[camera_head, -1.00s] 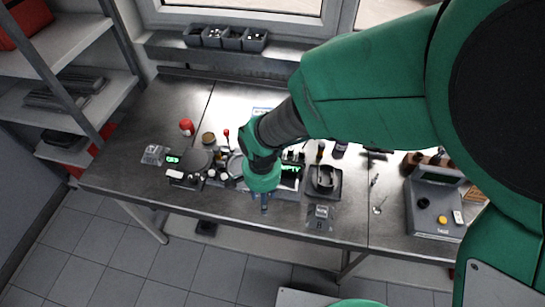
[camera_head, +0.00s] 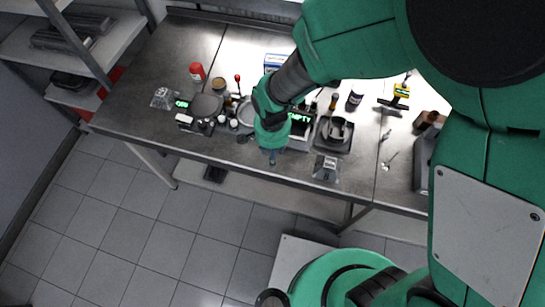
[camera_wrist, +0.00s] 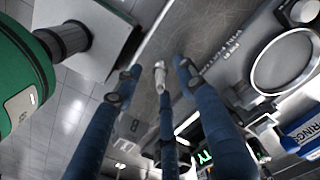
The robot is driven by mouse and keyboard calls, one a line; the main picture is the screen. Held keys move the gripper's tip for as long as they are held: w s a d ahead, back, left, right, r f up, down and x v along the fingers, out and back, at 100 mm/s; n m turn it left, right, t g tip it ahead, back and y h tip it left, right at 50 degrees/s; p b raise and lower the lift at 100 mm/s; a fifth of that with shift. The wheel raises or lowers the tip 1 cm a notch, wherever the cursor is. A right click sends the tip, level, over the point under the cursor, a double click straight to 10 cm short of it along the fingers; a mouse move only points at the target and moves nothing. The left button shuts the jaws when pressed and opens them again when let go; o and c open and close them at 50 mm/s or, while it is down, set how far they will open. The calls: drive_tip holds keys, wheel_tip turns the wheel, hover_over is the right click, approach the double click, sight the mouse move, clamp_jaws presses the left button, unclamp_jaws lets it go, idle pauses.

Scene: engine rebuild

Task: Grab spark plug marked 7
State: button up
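My gripper (camera_head: 272,158) hangs over the front edge of the workbench, pointing down. In the wrist view its blue fingers (camera_wrist: 158,82) are spread apart. A small pale, narrow thing (camera_wrist: 160,70) shows between the fingertips, in line with the middle finger. I cannot tell whether it is a spark plug or whether a finger touches it. No number 7 can be read in any view. Several small parts, too small to identify, stand left of my gripper. My arm hides part of the bench.
A dark tray with a grey part (camera_head: 337,134) and a clear bag (camera_head: 326,169) lie right of my gripper. A display reading EMPTY (camera_head: 300,118) is just behind it. The bench's far left (camera_head: 150,60) is clear.

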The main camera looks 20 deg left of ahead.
wheel_tip(320, 180, down, 2)
drive_tip(key=shift+f, duration=0.1)
idle(0.5)
clamp_jaws()
